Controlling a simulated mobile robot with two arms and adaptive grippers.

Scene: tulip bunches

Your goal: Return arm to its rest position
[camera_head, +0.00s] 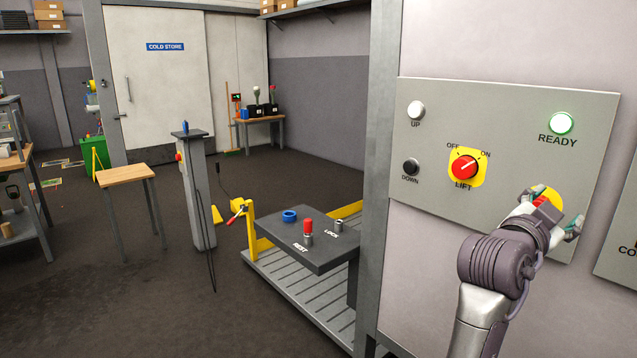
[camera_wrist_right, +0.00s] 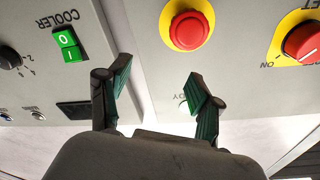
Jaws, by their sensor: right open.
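My right gripper (camera_head: 553,215) is in front of the lower right of the grey control panel (camera_head: 440,220) in the head view. In the right wrist view (camera_wrist_right: 158,86) its two green-padded fingers are spread, with nothing between them. A red button on a yellow disc (camera_wrist_right: 188,28) shows beyond the fingers in that view. In the head view the gripper partly hides this yellow disc (camera_head: 549,193). I cannot tell the exact gap between gripper and panel. My left gripper is out of view.
The panel bears a red LIFT switch (camera_head: 463,167), a lit READY lamp (camera_head: 562,123) and UP (camera_head: 416,110) and DOWN (camera_head: 411,166) buttons. A COOLER panel with a green switch (camera_wrist_right: 67,44) is beside it. A grey lift platform (camera_head: 300,262) stands left of the wall.

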